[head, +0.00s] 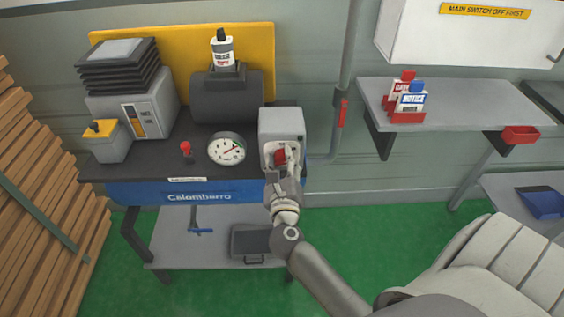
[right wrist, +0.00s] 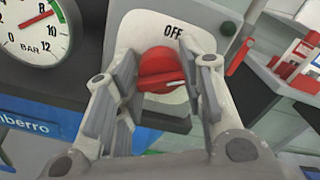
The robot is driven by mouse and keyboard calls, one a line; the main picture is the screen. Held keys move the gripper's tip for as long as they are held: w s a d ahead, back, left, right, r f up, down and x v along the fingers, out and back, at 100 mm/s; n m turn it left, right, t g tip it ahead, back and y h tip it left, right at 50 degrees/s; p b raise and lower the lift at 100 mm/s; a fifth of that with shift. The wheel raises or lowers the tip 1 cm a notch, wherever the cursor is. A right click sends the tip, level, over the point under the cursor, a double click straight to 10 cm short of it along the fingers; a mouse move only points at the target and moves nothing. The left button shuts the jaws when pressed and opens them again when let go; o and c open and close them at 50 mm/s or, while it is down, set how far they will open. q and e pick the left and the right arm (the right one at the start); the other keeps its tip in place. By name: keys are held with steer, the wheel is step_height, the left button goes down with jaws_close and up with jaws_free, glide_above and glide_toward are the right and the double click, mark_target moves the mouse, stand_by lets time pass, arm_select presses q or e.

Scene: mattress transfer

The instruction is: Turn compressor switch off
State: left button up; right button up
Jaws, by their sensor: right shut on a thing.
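The compressor switch is a red rotary knob (head: 281,157) on a grey switch box (head: 281,122) at the right end of the compressor bench. In the right wrist view the red knob (right wrist: 161,68) sits just below the word OFF on the light plate. My right gripper (head: 279,168) is at the front of the box. In the right wrist view its fingers (right wrist: 157,75) are on both sides of the knob, shut on it. The fingers hide the knob's sides and part of the plate, so its exact setting is hard to tell. My left gripper is not in view.
A round pressure gauge (head: 226,149) and a small red-topped valve (head: 186,151) stand left of the switch box on the dark bench (head: 150,165). A grey pipe (head: 346,60) with a red handle (head: 342,113) runs up the wall at right. A shelf (head: 455,105) holds tags.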

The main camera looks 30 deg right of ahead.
steer(key=shift+r+n+p, duration=0.2)
steer(key=shift+n+p, duration=0.7)
steer(key=shift+p, duration=0.35)
steer(key=n+p, duration=0.3)
steer(key=shift+n+p, duration=0.3)
steer(key=shift+p, duration=0.05)
steer(key=n+p, duration=0.1)
steer(key=n, duration=0.1)
steer(key=n+p, duration=0.2)
steer(key=shift+a+f, duration=0.1)
steer(key=shift+f, duration=0.1)
steer(key=shift+f+n+p, duration=0.15)
steer(key=shift+n+p, duration=0.75)
steer(key=shift+n, duration=0.3)
steer(key=shift+f, duration=0.1)
steer(key=o, duration=1)
